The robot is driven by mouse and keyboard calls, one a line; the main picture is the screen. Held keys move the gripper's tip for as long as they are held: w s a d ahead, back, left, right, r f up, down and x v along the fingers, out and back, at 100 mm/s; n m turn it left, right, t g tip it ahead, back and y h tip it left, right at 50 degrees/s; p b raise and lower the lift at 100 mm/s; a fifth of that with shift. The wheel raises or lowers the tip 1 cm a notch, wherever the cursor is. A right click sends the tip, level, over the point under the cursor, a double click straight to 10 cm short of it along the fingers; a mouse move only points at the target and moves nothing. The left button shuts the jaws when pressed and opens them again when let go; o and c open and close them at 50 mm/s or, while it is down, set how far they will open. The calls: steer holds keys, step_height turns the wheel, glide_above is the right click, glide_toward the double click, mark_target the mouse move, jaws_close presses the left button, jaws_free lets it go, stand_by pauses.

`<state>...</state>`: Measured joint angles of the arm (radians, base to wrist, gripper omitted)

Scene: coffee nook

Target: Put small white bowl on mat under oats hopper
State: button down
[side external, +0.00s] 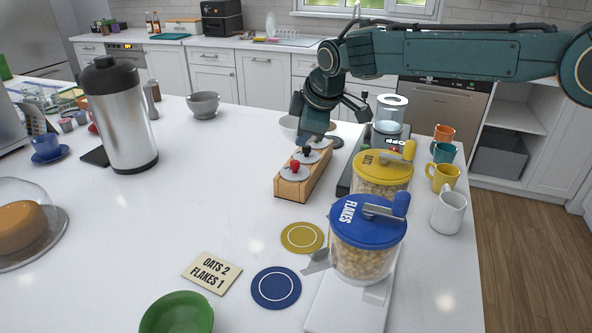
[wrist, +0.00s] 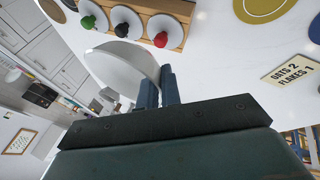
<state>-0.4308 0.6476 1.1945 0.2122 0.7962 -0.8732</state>
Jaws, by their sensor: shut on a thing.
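The small white bowl (side external: 287,125) is at the far side of the counter in the side view, partly hidden behind my gripper (side external: 312,138). In the wrist view the bowl (wrist: 122,62) is tilted in the picture, with its rim between the fingers of my gripper (wrist: 158,88), which is shut on it. Whether the bowl touches the counter is unclear. The oats hopper (side external: 380,188) has a yellow lid. A round yellow mat (side external: 302,228) lies on the counter, left of and nearer than it; the mat also shows partly in the wrist view (wrist: 262,8).
A wooden rack (side external: 291,189) with several knobbed lids stands close below my gripper. The blue-lidded flakes hopper (side external: 362,255), blue mat (side external: 276,300), order card (side external: 212,272) and green bowl (side external: 177,315) are nearer. A grey bowl (side external: 203,108) stands left. The middle counter is clear.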

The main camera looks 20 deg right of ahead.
steer(key=s+d+f+m+g+h, duration=0.1)
steer(key=d+m+h, duration=0.1)
steer(key=d+m, duration=0.2)
steer(key=s+d+f+m+g+h, duration=0.1)
steer(key=d+m, duration=0.3)
steer(key=d, duration=0.7)
steer(key=s+d+f+m+h, duration=0.2)
steer(key=s+d+m, duration=0.1)
steer(key=d+m, duration=0.2)
steer(key=shift+d+f+g+h, duration=0.2)
steer(key=shift+d+g+h, duration=0.2)
steer(key=shift+d, duration=0.9)
steer(key=shift+s+d+f+m, duration=0.1)
steer(key=shift+s+d+m, duration=0.35)
steer(key=shift+d, duration=0.2)
steer(key=s+d+f+m+g, duration=0.1)
steer(key=s+d+f+m, duration=0.1)
steer(key=s+d, duration=0.4)
steer(key=shift+s+m+g+h, duration=0.3)
steer(key=shift+s+m, duration=0.25)
steer(key=shift+s, duration=0.35)
